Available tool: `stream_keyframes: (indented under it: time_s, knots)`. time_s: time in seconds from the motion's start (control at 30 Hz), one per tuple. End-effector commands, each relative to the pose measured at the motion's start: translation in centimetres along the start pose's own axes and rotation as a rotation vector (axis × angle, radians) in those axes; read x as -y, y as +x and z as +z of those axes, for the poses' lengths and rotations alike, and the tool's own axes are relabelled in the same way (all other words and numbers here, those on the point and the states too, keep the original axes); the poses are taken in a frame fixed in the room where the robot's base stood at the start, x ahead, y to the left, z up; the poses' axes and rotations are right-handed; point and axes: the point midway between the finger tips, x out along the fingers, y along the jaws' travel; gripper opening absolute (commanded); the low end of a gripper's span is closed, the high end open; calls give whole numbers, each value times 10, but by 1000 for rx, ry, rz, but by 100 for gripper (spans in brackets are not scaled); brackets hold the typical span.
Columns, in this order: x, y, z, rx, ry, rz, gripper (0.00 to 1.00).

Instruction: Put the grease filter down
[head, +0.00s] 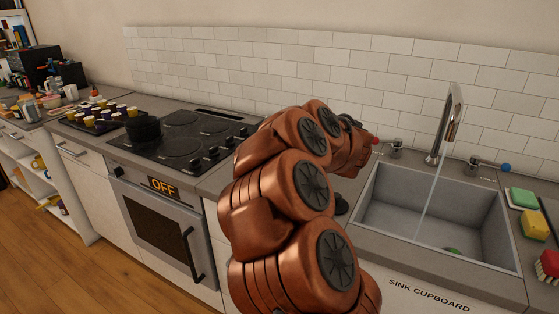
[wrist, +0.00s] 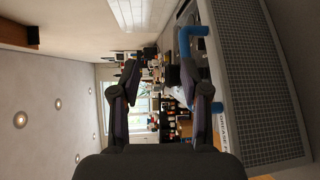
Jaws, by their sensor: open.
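My gripper (wrist: 160,76) is open in the wrist view, its two dark fingers wide apart with nothing between them. A flat grey mesh panel with a pale frame (wrist: 262,85), which looks like the grease filter, fills the right side of the wrist view, beside the right finger. A blue bent handle (wrist: 187,42) shows at its edge, near the right fingertip. I cannot tell what the panel rests on. In the head view my copper arm hides most of my gripper, and no filter shows there.
Water runs from the tap (head: 447,125) into the grey sink (head: 375,232). Sponges (head: 524,198) and a red brush (head: 548,264) lie right of it. A black pot (head: 143,129) stands on the hob (head: 190,128). Several cups (head: 88,120) crowd the far left.

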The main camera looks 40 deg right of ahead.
Motion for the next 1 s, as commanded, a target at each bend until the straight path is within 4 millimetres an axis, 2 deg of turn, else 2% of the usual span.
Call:
stream_keyframes:
  time_s: [0.03, 0.1, 0.27, 0.77, 1.0]
  knots:
    - [12, -1, 1, -35, -19, -4, 46]
    - [23, -2, -2, -87, -38, -3, 46]
    - [35, -5, -8, -156, -57, 1, 46]
    - [35, 25, -14, -173, -62, 5, 46]
    - [36, 46, -14, -172, -60, 3, 46]
